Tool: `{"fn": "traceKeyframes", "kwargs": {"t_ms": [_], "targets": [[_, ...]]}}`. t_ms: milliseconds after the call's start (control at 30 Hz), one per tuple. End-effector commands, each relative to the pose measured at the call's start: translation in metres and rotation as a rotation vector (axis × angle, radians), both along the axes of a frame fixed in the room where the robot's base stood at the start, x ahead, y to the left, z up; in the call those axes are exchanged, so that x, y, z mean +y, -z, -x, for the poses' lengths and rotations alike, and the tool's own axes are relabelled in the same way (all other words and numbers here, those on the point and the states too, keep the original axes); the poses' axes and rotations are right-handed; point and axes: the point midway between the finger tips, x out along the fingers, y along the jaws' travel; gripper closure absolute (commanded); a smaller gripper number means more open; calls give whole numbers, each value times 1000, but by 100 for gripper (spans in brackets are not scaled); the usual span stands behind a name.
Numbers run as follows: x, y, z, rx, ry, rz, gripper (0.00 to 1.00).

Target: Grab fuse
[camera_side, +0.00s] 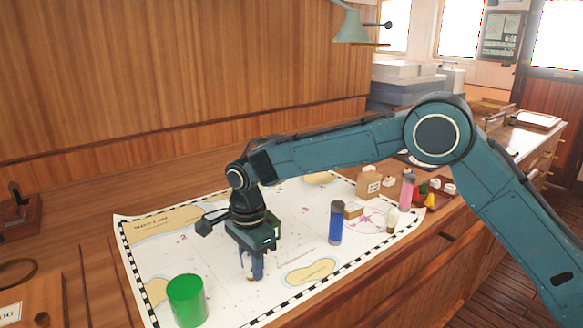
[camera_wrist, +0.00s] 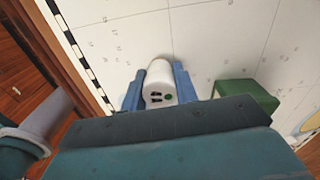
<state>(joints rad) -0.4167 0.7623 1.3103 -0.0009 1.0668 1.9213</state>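A white cylinder with dark marks and a green dot on its near end shows in the wrist view (camera_wrist: 159,78); it may be the fuse, but I cannot read a label. My gripper (camera_wrist: 160,88) has its two blue fingers on either side of it, very near or touching. In the side view my gripper (camera_side: 252,268) points down over the chart, with something whitish partly hidden between its fingers. I cannot tell whether the fingers press on it.
A green cylinder (camera_side: 187,301) stands to the lower left on the chart (camera_side: 215,265). A blue cylinder (camera_side: 336,222) stands to the right. Further right are a pink cylinder (camera_side: 407,189), a cardboard box (camera_side: 369,184) and a small bottle (camera_side: 392,221). A wooden wall (camera_side: 160,80) runs behind.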

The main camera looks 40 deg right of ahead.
Motion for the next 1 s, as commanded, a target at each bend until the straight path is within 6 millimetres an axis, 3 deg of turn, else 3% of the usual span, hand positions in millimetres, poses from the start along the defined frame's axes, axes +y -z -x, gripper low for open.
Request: {"fn": "traceKeyframes", "kwargs": {"t_ms": [367,567,767,1000], "targets": [[0,-2,0,-1,0,0,94],[0,-15,-1,-3,0,-1,94],[1,-42,-1,-4,0,-1,94],[1,-93,-1,-5,0,-2,94]]}}
